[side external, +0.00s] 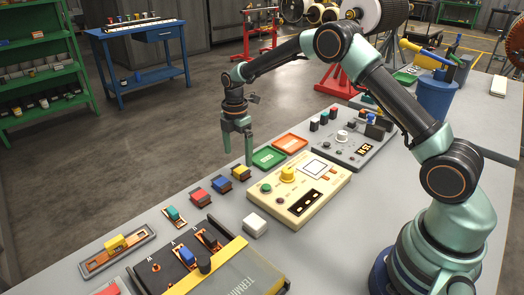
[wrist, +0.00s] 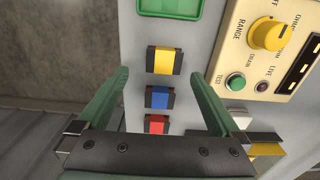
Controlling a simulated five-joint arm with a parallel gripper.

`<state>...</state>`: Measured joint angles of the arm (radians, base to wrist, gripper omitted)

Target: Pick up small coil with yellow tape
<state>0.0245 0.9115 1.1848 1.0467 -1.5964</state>
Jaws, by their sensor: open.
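The small coil with yellow tape (side external: 240,172) stands on the grey bench at the far end of a row of small dark-ended coils. In the wrist view my gripper (wrist: 173,66) has a finger on each side of the row. The blue-taped coil (wrist: 165,97) and the red-taped coil (wrist: 155,124) follow toward the palm, the red one partly hidden by it.
A cream tester box (side external: 297,190) with a yellow knob stands right of the row. Green (side external: 268,157) and orange (side external: 291,143) trays lie beyond. A white block (side external: 254,225), a teal piece (side external: 174,215) and a terminal box (side external: 230,270) are nearer. The bench edge runs close on the left.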

